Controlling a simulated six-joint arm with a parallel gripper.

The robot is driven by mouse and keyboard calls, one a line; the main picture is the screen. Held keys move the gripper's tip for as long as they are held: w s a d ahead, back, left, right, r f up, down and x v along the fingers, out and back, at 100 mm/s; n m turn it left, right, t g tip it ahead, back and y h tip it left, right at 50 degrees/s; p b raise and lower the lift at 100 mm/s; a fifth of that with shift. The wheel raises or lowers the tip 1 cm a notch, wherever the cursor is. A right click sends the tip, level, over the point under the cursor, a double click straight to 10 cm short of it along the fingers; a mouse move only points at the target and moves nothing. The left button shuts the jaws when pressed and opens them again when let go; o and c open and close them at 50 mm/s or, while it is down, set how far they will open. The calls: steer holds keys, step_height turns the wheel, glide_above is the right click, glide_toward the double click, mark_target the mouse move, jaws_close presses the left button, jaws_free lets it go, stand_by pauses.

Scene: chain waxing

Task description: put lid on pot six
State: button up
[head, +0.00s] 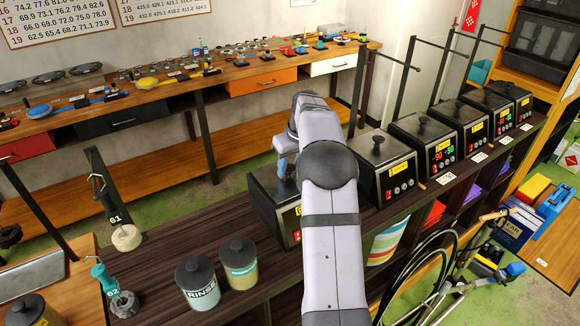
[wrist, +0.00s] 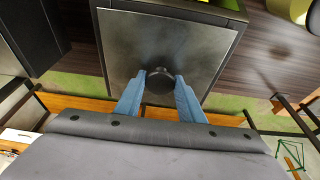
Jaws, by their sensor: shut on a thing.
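My gripper (head: 285,163) has blue fingers and is over the nearest waxing pot (head: 270,212), partly hidden by my arm. In the wrist view my gripper (wrist: 160,88) is shut on the round black knob of a lid. The lid (wrist: 170,38) is a grey square plate, roughly lined up with the dark box-shaped pot beneath it. I cannot tell whether the lid rests fully on the rim. The pot's number is not readable.
More pots with dark lids, such as this one (head: 385,163), run along the dark bench to the back right. RINSE jar (head: 197,283) and another lidded jar (head: 239,263) stand front left. A wooden workbench (head: 170,92) with tools is behind.

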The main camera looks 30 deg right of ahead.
steer(key=o, duration=1.3)
steer(key=shift+c, duration=0.2)
steer(key=b+v, duration=0.2)
steer(key=v, duration=0.5)
steer(key=shift+r, duration=0.2)
steer(key=shift+s, duration=0.1)
